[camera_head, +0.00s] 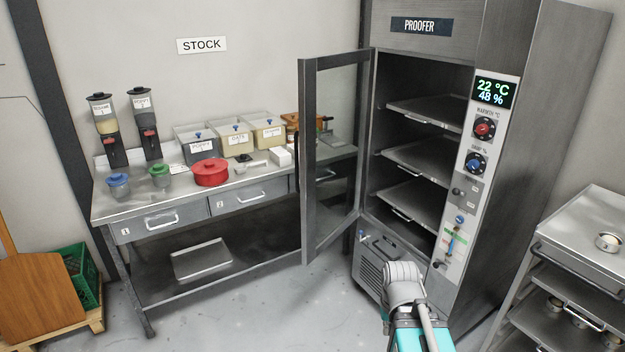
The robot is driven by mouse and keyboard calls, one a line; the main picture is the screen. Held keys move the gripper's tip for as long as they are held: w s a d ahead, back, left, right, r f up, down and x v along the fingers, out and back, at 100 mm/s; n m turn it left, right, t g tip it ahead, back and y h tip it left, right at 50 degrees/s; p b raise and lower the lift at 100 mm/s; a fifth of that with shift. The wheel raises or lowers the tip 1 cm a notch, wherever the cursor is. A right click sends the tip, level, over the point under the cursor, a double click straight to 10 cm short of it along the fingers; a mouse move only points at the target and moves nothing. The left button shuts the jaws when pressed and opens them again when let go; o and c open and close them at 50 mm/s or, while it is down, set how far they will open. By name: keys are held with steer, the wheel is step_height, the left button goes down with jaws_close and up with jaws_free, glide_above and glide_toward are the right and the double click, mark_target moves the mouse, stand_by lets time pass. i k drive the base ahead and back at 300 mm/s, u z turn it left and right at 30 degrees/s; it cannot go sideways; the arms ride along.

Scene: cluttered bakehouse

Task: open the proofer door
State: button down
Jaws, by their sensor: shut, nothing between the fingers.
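The proofer (505,190) is a tall grey steel cabinet labelled PROOFER at the centre right. Its framed glass door (308,160) stands wide open, swung out to the left on the hinge side, so the inside shows. Several metal trays (415,155) sit on racks inside. My arm rises from the bottom edge in front of the proofer's lower part, with a grey rounded joint and teal links. My gripper's fingers do not show; the arm hides part of the cabinet base.
The open door stands in front of the right end of a steel stock table (130,208) with bins, dispensers and a red pot (210,172). A tray rack (585,225) stands at the right. A green crate (85,275) is at the left. Grey floor (250,318) is clear between.

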mark_target(307, 68)
steer(key=i, duration=1)
